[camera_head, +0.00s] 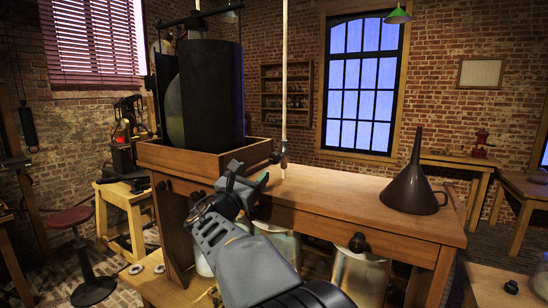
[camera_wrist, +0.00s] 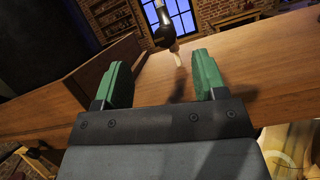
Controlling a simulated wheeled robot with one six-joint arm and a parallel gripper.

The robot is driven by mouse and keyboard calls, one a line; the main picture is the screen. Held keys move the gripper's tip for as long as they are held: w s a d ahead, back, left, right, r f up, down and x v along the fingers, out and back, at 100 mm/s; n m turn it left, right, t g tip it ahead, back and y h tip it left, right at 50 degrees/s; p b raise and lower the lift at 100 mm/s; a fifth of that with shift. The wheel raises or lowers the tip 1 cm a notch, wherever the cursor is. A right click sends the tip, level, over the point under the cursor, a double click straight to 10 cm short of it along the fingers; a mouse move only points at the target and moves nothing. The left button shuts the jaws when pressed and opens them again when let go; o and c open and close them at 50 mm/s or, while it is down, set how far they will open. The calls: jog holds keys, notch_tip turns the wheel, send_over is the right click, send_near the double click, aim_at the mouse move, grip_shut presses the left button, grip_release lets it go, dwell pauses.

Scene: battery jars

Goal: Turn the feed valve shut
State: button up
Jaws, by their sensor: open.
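The feed valve (camera_head: 284,156) is a small dark fitting low on a pale vertical pipe (camera_head: 284,70), just above the wooden bench top. A dark handle seems to stick out to its left. In the wrist view the dark valve (camera_wrist: 163,30) is at top centre, with a pale stub below it. My gripper (camera_head: 249,178) is open and empty in front of the bench, left of and nearer than the valve. Its green fingers (camera_wrist: 158,75) point towards the valve, which shows beyond the gap and apart from them. The exact handle angle is too small to tell.
A wooden tray (camera_head: 215,163) with a large black cylinder (camera_head: 217,95) stands left of the valve. A dark funnel (camera_head: 413,185) stands on the bench (camera_head: 340,205) at right. Glass jars (camera_head: 360,272) stand under the bench. The bench top between valve and funnel is clear.

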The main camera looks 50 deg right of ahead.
aim_at(273, 161)
jog(key=shift+n, duration=0.3)
jog(key=w+d+p, duration=0.1)
jog(key=d, duration=0.2)
jog(key=w+d+p, duration=0.1)
jog(key=d+p, duration=0.1)
jog(key=d, duration=0.2)
jog(key=w+d+r+p, duration=0.1)
jog(key=d, duration=0.3)
jog(key=shift+d+p, duration=0.2)
jog(key=shift+p, duration=0.15)
jog(key=shift+w+d+r+p, duration=0.1)
jog(key=shift+w+d+p, duration=0.1)
jog(key=shift+d+p, duration=0.35)
jog(key=c, duration=0.9)
